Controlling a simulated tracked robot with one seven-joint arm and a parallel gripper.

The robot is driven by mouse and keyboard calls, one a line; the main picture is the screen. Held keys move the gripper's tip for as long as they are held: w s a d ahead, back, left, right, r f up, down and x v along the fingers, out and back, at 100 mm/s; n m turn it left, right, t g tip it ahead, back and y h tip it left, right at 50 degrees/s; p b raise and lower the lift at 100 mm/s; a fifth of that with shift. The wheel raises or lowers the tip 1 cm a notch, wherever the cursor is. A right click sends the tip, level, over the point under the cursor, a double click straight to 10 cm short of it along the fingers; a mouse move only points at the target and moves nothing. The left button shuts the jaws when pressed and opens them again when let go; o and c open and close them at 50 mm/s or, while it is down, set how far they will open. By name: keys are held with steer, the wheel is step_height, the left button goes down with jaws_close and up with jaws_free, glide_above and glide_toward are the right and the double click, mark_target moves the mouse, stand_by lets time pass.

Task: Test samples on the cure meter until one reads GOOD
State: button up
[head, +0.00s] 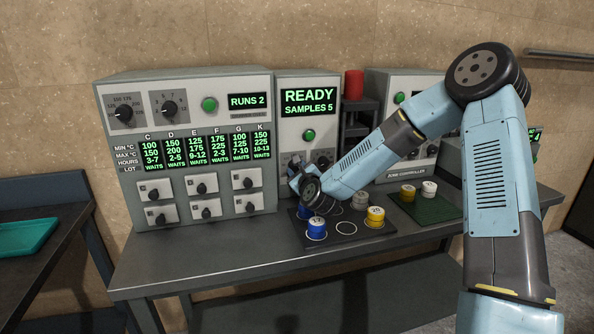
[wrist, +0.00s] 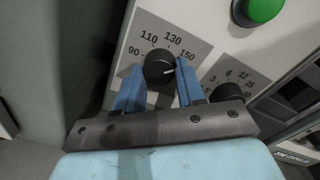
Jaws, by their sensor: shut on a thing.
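The cure meter (head: 309,132) stands in the middle of the bench and its screen reads READY, SAMPLES 5. Its green button (head: 308,135) is below the screen. In the wrist view, my gripper (wrist: 158,72) has its blue fingers on either side of a black dial knob (wrist: 158,64) marked 90 to 150, and is shut on it. The knob's white pointer aims right, near 150. My arm partly hides the mat's back.
A green mat (head: 442,213) at right holds a yellow and a white sample. A large control cabinet (head: 191,215) at left reads RUNS 2. A zone controller (head: 401,152) stands behind my arm. A red cylinder (head: 354,84) sits on a stand.

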steer(key=shift+f, duration=0.2)
stand_by(0.4)
steer(key=o, duration=1)
steer(key=shift+r, duration=0.1)
steer(key=shift+o, duration=0.2)
steer(key=shift+s, duration=0.1)
steer(key=v, duration=1.3)
steer(key=shift+s+d, duration=0.15)
steer(key=shift+s, duration=0.05)
